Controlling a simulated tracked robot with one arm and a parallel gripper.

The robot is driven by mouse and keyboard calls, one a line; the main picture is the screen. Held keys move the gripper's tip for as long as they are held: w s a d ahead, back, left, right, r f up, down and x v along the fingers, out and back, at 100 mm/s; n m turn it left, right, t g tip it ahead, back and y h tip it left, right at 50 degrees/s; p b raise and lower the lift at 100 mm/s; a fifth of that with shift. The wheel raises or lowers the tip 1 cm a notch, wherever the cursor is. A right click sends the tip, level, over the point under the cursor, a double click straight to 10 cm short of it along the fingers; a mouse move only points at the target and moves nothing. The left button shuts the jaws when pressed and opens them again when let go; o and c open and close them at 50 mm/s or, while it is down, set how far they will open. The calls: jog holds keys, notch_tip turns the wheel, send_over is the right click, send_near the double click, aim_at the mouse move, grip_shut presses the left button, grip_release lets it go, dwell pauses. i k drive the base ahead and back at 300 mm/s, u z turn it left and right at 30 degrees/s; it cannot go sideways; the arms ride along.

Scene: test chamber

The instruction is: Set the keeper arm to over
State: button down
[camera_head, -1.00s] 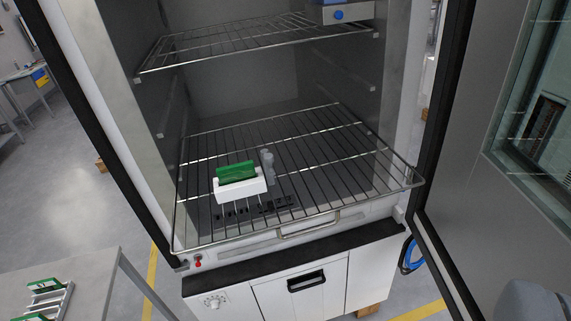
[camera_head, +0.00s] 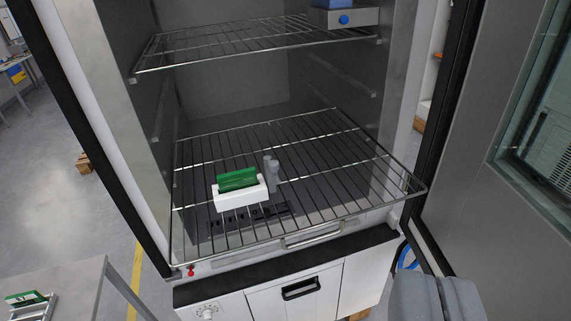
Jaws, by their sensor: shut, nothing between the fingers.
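A white holder (camera_head: 240,197) stands on the lower wire shelf of the open chamber, with a green board (camera_head: 238,179) upright in its slot. A grey upright piece (camera_head: 272,172), which looks like the keeper arm, stands just right of the holder's right end. At this size I cannot tell exactly how it is hinged.
The lower wire shelf (camera_head: 335,180) is pulled partly out and mostly bare. An upper shelf (camera_head: 215,50) carries a blue-knobbed device (camera_head: 343,19). The open door (camera_head: 475,150) stands on the right, close to my gripper. A table (camera_head: 60,285) with a rack is at lower left.

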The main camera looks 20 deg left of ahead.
aim_at(273, 165)
jog(key=u, duration=0.05)
jog(key=i, duration=1)
jog(key=z, duration=0.05)
